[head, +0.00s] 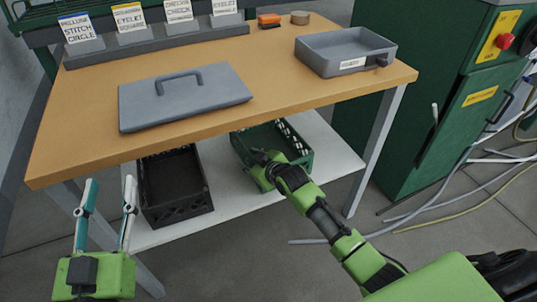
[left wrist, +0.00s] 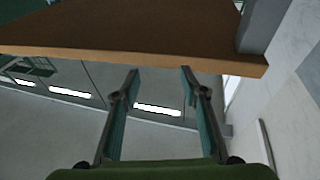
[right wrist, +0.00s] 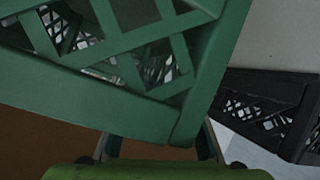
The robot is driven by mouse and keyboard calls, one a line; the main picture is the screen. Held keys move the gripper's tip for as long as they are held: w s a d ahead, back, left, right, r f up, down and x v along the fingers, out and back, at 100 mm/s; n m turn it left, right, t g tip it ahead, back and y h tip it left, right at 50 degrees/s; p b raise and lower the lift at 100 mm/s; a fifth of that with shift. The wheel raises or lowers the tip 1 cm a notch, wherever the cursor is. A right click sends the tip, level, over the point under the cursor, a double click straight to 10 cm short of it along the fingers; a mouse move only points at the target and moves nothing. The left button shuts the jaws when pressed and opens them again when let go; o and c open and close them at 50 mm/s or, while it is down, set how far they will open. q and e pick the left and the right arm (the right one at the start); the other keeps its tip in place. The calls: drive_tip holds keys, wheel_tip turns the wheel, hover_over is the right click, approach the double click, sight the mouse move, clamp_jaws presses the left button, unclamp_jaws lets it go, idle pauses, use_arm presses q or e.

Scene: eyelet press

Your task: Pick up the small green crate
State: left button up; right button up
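The small green crate (head: 304,149) sits on the white lower shelf under the workbench, partly hidden by the bench top. Its lattice wall (right wrist: 95,103) fills much of the right wrist view. My right gripper (head: 262,170) is at the crate's near left side. In the right wrist view its finger bases show apart, but the crate wall hides the fingertips, so I cannot tell whether they hold it. My left gripper (head: 108,196) is open and empty, in front of the bench's left side. It also shows open in the left wrist view (left wrist: 158,78).
A black crate (head: 174,188) stands left of the green one on the shelf (head: 225,210). The wooden bench top (head: 265,85) overhangs both. A bench leg (head: 376,150) and a green machine cabinet (head: 425,110) stand to the right. Hoses lie on the floor there.

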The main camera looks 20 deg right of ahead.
clamp_jaws()
drive_tip(key=shift+w+r, duration=0.1)
